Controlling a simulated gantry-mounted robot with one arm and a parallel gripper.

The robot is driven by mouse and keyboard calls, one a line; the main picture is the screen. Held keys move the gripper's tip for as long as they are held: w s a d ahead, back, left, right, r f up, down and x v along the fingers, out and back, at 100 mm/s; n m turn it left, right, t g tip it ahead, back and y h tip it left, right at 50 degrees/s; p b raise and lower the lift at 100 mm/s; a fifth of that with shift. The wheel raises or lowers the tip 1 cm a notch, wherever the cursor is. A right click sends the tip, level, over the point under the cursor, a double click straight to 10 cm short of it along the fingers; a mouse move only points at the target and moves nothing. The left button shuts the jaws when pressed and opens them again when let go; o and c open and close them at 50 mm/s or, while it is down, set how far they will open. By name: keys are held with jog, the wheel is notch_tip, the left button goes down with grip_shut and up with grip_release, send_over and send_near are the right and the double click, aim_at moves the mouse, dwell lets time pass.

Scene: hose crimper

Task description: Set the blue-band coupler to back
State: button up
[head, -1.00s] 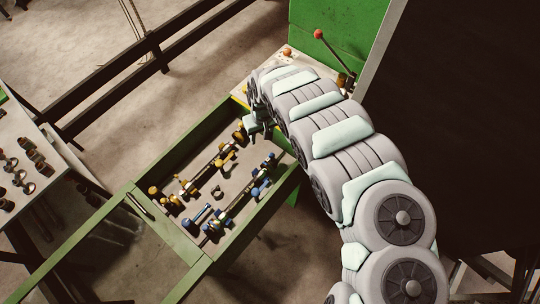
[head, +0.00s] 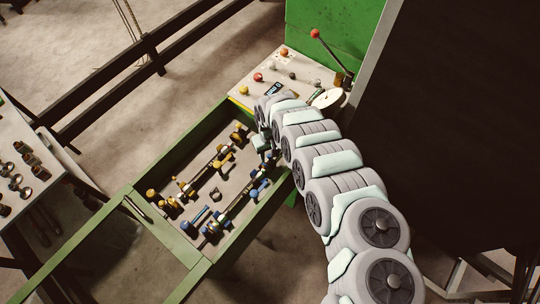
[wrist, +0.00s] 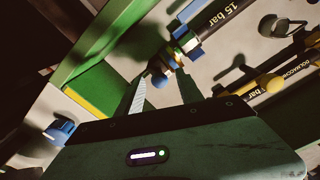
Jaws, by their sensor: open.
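A dark rod marked "15 bar" with blue-banded fittings lies along the right side of the green-framed tray (head: 152,226). Its far end fitting, which I take as the blue-band coupler (wrist: 186,38), shows a blue and white band with a brass-coloured end in the wrist view. My gripper (head: 268,152) is over the tray's far right corner in the head view. In the wrist view my gripper (wrist: 160,92) is open, its two fingers pointing at the brass end. I cannot tell whether they touch it. My arm and gripper partly hide the fitting in the head view.
A second rod with yellow fittings (head: 210,168) lies parallel on the left. A loose ring (head: 215,194) lies between the rods. A panel with knobs (head: 283,75) and a red-topped lever (head: 315,33) stand beyond the tray. Another blue part (wrist: 60,130) shows at left in the wrist view.

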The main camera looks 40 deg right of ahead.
jog(key=shift+f, duration=0.8)
grip_shut()
dwell(1.0)
